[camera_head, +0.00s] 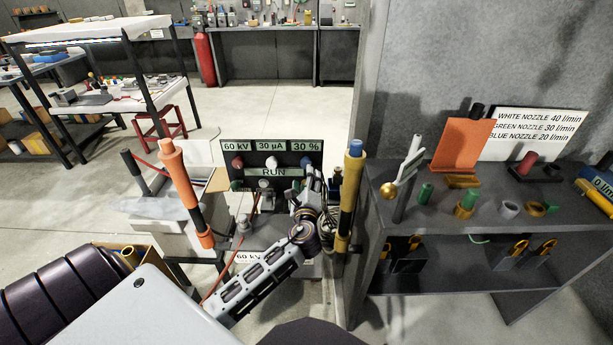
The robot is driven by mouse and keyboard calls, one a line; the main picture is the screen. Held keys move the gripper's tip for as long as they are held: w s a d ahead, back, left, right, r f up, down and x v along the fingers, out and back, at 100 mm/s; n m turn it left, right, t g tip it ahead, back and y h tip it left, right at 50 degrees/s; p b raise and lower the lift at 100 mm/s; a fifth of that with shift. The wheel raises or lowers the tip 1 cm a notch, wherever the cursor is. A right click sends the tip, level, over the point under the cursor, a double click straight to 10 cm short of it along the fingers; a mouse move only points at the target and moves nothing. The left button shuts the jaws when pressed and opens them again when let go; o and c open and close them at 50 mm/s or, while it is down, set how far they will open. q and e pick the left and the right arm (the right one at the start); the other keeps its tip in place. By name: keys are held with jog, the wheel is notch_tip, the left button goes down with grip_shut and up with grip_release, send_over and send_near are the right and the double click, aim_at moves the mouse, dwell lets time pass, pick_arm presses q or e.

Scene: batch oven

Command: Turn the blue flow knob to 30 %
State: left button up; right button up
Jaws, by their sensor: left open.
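The control panel (284,150) is a dark board with three green readouts reading 60 kV, 30 µA and 30 %, above a RUN label. Under the readouts are a red knob (238,162), a white knob (271,163) and the blue flow knob (306,161), at the right under the 30 % readout. My left gripper (309,191) is open, in front of the panel's lower right part and just below the blue knob in the picture. I cannot tell whether it touches the knob, and the knob's pointer is too small to read. My right gripper is not in view.
A grey shelf unit (450,235) with nozzles and an orange plate (463,146) stands at right. A white-topped bench (85,28) and open floor lie behind.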

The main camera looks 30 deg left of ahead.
pick_arm(q)
jog(key=shift+v, duration=1.85)
